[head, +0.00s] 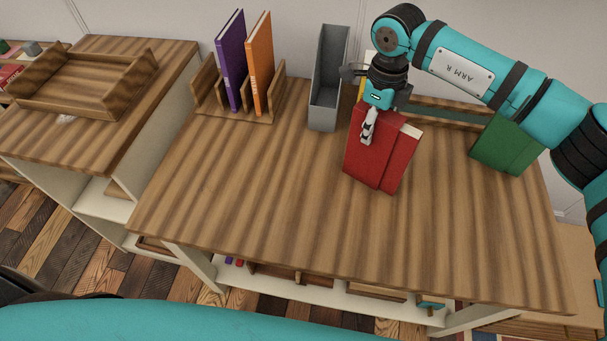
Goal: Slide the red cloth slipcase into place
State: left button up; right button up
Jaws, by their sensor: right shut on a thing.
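The red cloth slipcase (372,158) is at the right of the middle of the long wooden table (250,190). It looks like a red block with a step down its front and a pale strip at its upper right corner. I cannot tell whether it touches the tabletop. My right gripper (369,127) comes down from above and is shut on its upper left part. One finger shows against the front face; the other is hidden. My left gripper is not in view.
A wooden rack (208,101) holds a purple book (230,62) and an orange book (261,65). A grey open holder (324,108) stands just left of my right gripper. A green book-like block (505,146) is at right. The table's front and left are clear.

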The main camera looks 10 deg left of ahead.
jog(key=shift+w+d, duration=1.3)
jog(key=shift+d, duration=0.1)
jog(key=o, duration=1.6)
notch_tip(320, 180, up, 7)
jog(key=p, duration=0.3)
jog(key=o, duration=0.5)
jog(key=shift+c, duration=0.2)
